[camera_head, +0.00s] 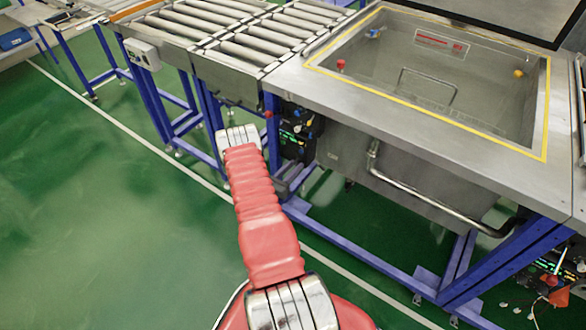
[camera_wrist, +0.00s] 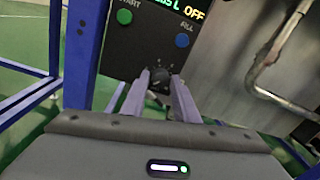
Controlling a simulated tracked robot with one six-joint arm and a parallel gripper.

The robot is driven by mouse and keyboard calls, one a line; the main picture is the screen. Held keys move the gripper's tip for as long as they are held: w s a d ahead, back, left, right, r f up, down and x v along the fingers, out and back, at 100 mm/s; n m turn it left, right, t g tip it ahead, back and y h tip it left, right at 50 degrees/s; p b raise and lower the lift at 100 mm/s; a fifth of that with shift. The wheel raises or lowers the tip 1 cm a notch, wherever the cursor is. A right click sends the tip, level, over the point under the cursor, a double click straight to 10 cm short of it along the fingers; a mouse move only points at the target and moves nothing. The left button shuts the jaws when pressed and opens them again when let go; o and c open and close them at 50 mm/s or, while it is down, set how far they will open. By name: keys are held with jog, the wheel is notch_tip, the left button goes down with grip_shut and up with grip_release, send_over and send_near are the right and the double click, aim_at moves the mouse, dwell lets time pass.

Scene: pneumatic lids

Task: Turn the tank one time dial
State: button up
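A small dark control panel (camera_wrist: 128,45) hangs under the near corner of the steel tank (camera_head: 430,148); it also shows in the head view (camera_head: 298,133). A black dial (camera_wrist: 159,83) with pale marks around it sits low on the panel in the wrist view. My gripper (camera_wrist: 161,80) faces it with its two fingers apart, one on either side of the dial. I cannot tell whether either finger touches it. In the head view my arm reaches toward the panel and the fingers are hidden.
The panel has a green button (camera_wrist: 124,17), a blue button (camera_wrist: 182,40) and a lit display with "OFF" (camera_wrist: 194,12). Blue frame legs (camera_wrist: 84,50) stand left of the panel. A bent steel pipe (camera_wrist: 262,75) runs at right. Green floor (camera_head: 90,200) is clear at left.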

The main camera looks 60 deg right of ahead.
jog(key=c, duration=0.6)
jog(key=shift+a, duration=0.15)
grip_shut()
